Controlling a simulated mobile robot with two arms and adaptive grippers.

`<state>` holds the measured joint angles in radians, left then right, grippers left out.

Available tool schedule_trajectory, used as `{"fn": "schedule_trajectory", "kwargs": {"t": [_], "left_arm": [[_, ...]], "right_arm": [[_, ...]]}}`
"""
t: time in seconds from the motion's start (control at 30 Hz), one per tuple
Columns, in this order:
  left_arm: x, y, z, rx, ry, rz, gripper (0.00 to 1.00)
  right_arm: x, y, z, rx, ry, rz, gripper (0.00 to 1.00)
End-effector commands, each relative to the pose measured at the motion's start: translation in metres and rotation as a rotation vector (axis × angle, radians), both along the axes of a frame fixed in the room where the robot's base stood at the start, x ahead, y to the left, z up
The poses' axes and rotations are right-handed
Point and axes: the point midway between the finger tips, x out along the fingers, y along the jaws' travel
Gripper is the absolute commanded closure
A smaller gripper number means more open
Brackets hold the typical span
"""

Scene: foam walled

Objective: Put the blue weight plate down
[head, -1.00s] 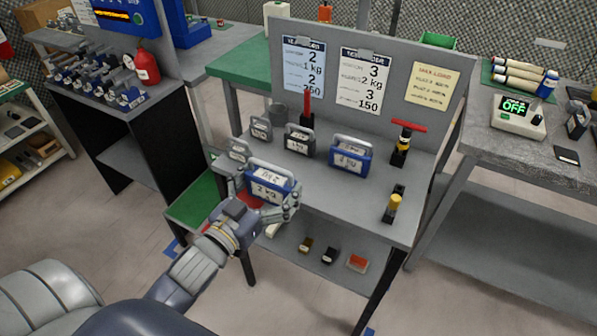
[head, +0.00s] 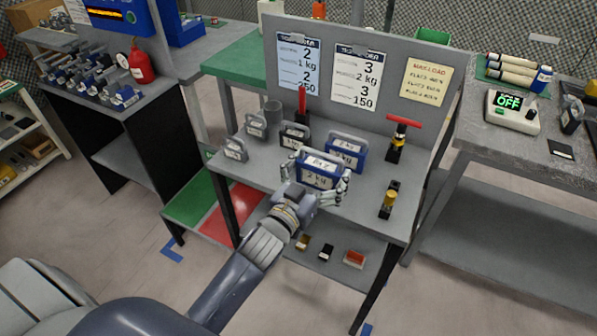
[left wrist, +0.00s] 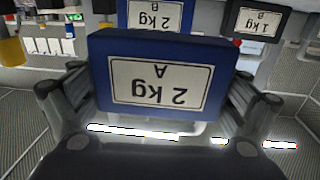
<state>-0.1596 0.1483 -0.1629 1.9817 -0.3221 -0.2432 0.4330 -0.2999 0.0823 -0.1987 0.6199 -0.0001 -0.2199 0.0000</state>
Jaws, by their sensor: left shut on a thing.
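The blue weight plate (head: 319,170) has a white label reading 2 kg A, which shows upside down in the left wrist view (left wrist: 160,83). My left gripper (head: 318,186) is shut on it, with a finger at each side. The plate is over the grey table (head: 268,172), near its front middle; I cannot tell whether it touches the top. My right gripper is in neither view.
Two grey weights (head: 235,149) and a black 1 kg weight (head: 295,135) stand at the left and back of the table. A red-handled tool (head: 400,135) and a yellow-topped post (head: 389,198) stand at the right.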

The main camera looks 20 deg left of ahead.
Motion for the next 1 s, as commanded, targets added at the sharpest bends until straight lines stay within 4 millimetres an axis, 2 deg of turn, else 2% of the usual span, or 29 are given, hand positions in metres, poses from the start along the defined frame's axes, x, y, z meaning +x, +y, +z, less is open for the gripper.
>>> {"fn": "schedule_trajectory", "kwargs": {"t": [0.03, 0.3, 0.63, 1.0], "left_arm": [[0.007, -0.007, 0.011, -0.005, -0.023, -0.003, 0.75], [0.022, -0.021, 0.007, -0.002, -0.022, -0.003, 0.75], [0.022, -0.021, -0.025, -0.003, -0.019, -0.003, 0.75], [0.022, -0.021, -0.028, -0.002, -0.021, -0.004, 0.75]], "right_arm": [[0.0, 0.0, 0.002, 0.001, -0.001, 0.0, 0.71], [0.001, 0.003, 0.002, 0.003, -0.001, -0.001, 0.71], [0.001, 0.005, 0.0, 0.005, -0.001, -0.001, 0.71], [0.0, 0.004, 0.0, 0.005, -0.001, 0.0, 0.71]]}}
